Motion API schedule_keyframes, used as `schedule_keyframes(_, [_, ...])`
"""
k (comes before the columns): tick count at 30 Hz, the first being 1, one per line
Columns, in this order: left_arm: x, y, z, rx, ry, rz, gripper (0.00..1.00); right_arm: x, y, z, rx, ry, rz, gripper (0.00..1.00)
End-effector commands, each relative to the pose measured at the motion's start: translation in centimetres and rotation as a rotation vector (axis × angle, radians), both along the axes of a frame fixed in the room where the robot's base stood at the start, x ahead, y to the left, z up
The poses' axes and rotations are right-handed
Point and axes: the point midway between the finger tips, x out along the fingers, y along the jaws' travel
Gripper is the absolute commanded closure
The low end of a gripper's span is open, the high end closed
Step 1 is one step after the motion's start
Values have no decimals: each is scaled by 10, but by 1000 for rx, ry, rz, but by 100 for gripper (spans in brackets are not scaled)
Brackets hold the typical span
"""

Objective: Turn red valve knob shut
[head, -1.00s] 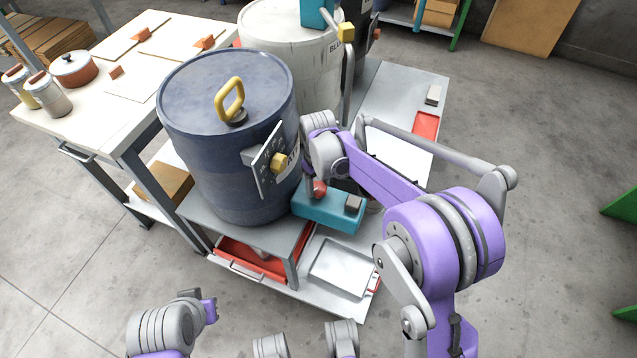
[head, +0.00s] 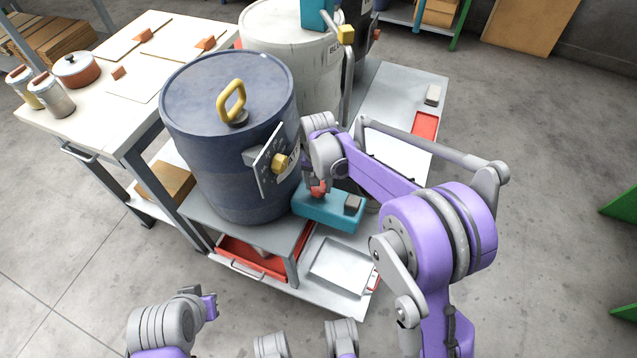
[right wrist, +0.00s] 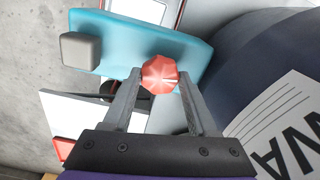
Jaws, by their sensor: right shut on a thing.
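The red valve knob (right wrist: 160,74) is a faceted knob on a teal block (right wrist: 110,45). In the head view the knob (head: 319,188) shows at the left part of the teal block (head: 325,212), beside the dark blue drum (head: 225,130). My right gripper (right wrist: 158,80) has its two grey fingers on either side of the knob and is shut on it; in the head view the arm comes down onto it from above. My left gripper (head: 208,305) is low at the left of the head view, away from the drum; its fingertips are not clear.
The blue drum with a yellow handle (head: 231,97) stands close beside my right gripper. A yellow knob (head: 280,163) sticks out of its plate. A grey block (right wrist: 80,51) sits on the teal block. A white-topped table (head: 90,100) stands left; open floor lies in front.

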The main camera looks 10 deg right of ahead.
Motion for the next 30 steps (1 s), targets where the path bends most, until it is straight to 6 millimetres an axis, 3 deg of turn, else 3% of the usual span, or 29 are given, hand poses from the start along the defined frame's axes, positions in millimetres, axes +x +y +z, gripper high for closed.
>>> schedule_keyframes(11, [0,0,2,0,-1,0,100,0,0,1,0,0,-168,97])
schedule_keyframes(28, [0,0,2,0,-1,0,100,0,0,0,0,0,-198,97])
schedule_keyframes(29, [0,0,2,0,-1,0,100,0,0,0,0,0,-198,38])
schedule_keyframes(30, [0,0,2,0,-1,0,100,0,0,0,0,0,-197,31])
